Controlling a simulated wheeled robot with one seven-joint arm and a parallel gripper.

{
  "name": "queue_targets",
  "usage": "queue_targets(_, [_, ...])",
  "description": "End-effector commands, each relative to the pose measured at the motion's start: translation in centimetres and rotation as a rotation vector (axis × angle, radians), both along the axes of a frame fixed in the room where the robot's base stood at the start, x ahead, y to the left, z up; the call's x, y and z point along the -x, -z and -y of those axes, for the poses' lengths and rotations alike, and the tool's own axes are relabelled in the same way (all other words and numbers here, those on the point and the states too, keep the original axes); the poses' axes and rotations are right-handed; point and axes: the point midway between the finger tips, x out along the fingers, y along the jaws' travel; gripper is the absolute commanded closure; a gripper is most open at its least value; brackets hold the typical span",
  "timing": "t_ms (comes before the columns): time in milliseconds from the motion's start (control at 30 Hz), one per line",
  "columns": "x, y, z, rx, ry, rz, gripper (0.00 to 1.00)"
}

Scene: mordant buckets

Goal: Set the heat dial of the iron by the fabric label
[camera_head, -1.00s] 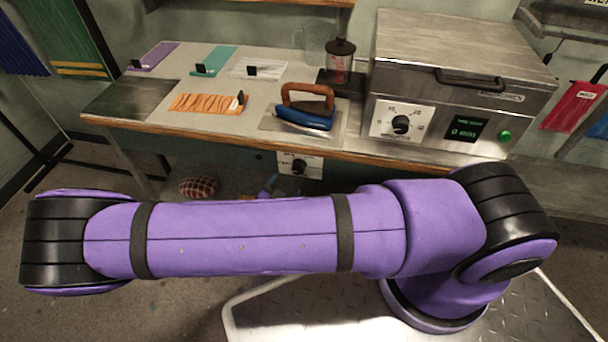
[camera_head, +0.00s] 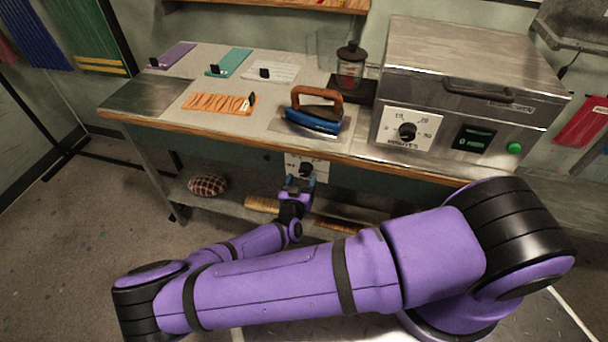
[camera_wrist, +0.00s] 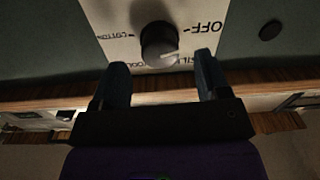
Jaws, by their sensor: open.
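A black dial (camera_wrist: 158,44) on a white plate (camera_wrist: 112,28) shows upside down in the wrist view. I read OFF, COTTON and part of SILK and WOOL; its pale pointer mark faces lower right, near SILK. The dial (camera_head: 305,170) sits on the table front under the iron (camera_head: 314,116). My gripper (camera_wrist: 160,85) is open, its two blue fingers apart and just short of the dial; it also shows below the dial in the head view (camera_head: 298,185). An orange wrinkled fabric (camera_head: 212,103) lies left of the iron with a small dark label (camera_head: 251,99), its text too small to read.
Purple (camera_head: 178,55), teal (camera_head: 232,62) and white (camera_head: 280,72) fabrics with dark tags lie at the back. A metal box with its own minutes dial (camera_head: 407,131) stands to the right. A shelf with a checked cushion (camera_head: 207,185) is under the table.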

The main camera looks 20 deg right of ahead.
Motion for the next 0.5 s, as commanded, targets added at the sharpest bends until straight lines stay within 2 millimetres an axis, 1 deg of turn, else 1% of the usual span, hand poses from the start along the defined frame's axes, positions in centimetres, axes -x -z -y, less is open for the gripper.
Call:
queue_targets(33, [-0.6,0.0,0.6,0.003,0.001,0.001,0.31])
queue_targets(200, [-2.1,0.0,1.5,0.001,0.0,0.0,0.31])
queue_targets(333, [-2.6,0.0,1.8,0.0,0.0,0.001,0.31])
queue_targets(500, [-2.7,0.0,1.8,-0.001,0.001,0.001,0.31])
